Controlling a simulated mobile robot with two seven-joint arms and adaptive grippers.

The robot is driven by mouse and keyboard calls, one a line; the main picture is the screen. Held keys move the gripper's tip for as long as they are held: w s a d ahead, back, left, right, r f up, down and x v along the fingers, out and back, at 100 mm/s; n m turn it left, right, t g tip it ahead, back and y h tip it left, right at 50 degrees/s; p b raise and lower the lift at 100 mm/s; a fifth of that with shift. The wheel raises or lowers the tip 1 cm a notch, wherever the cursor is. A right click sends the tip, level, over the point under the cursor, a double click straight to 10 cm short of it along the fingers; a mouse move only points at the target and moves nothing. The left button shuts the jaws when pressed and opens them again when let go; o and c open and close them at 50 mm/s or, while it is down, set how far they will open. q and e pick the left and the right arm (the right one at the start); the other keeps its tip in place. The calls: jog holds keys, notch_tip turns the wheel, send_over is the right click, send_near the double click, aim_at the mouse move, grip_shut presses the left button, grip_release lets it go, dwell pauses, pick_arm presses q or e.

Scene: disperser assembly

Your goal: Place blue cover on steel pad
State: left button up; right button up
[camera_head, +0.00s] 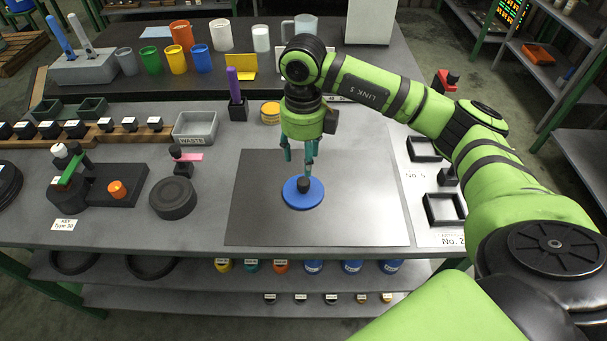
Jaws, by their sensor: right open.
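The blue cover (303,201) is a flat round disc with a black knob (303,184) on top. It lies on the steel pad (370,215), a grey sheet on the table, left of the pad's middle. My right gripper (299,166) points down just above the knob. Its teal fingers are apart, and a small gap seems to lie between the fingertips and the knob. My left gripper does not show.
A dark round block (173,198) and an orange-knobbed fixture (117,189) stand left of the pad. A waste tray (195,127), a purple-handled tool (235,93) and a yellow-topped stack (270,112) stand behind. Black square frames (444,209) lie at the right.

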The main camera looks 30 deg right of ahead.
jog(key=shift+r, duration=1.6)
